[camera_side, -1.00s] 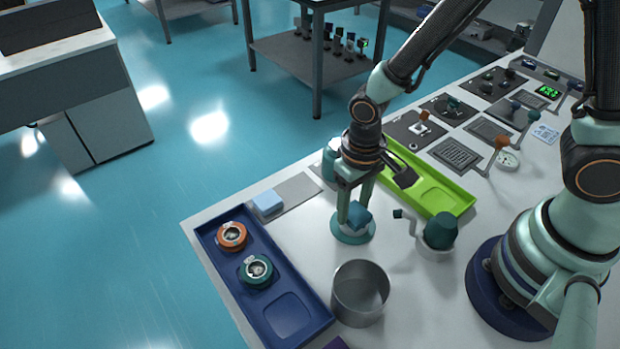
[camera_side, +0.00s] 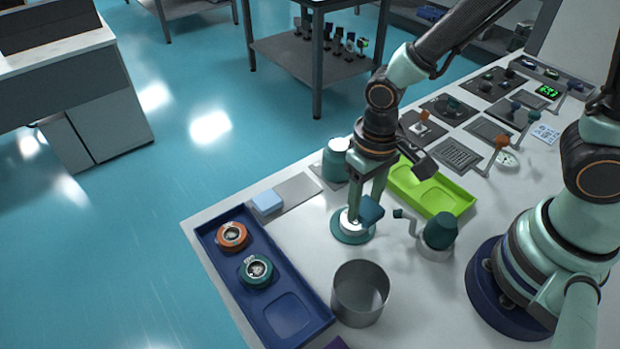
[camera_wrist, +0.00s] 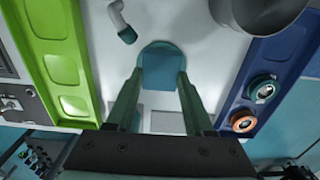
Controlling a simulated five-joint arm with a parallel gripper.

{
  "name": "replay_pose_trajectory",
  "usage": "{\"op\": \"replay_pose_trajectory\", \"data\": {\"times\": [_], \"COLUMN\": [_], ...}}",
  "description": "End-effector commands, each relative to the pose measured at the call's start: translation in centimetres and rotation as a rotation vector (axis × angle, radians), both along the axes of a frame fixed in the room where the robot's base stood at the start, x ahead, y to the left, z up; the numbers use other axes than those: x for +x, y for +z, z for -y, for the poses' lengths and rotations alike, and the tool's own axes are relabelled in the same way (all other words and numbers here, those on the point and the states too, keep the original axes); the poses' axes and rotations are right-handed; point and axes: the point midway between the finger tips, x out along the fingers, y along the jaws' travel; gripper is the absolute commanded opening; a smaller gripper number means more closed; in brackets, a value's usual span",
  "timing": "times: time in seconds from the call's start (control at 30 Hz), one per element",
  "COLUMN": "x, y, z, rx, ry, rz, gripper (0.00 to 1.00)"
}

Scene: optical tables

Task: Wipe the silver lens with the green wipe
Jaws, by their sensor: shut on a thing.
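My gripper (camera_side: 364,206) is shut on a folded teal-green wipe (camera_side: 372,211), which sticks out to the right of the fingers. The silver lens (camera_side: 347,221) sits in a round teal mount (camera_side: 353,236) on the white table. My gripper and the wipe are directly over it and hide much of it. I cannot tell whether the wipe touches the lens. In the wrist view, the wipe (camera_wrist: 160,80) fills the space between my fingers, and the lens face is hidden.
A blue tray (camera_side: 205,238) with an orange-ringed and a green-ringed lens is at left. A grey metal bin (camera_side: 361,300) stands in front. A teal bottle with a bent spout (camera_side: 439,234) is at right, near a lime tray (camera_side: 461,206). A teal jar (camera_side: 336,160) stands behind.

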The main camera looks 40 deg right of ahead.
Motion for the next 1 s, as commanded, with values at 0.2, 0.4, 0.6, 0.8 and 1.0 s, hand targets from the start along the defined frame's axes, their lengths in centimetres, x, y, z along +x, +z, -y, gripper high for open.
{"op": "replay_pose_trajectory", "data": {"times": [0.2, 0.4, 0.6, 0.8, 1.0], "x": [0.1, 0.1, 0.0, 0.0, 0.0], "y": [2.1, 3.8, 4.4, 4.4, 4.3], "z": [0.0, 0.0, 0.0, 0.0, 0.0], "rx": [0.002, 0.002, 0.0, 0.0, 0.0], "ry": [0.0, 0.0, 0.0, 0.0, 0.0], "rz": [0.005, 0.003, 0.001, 0.001, 0.001], "gripper": [0.0, 0.0, 0.0, 0.0, 0.0]}}
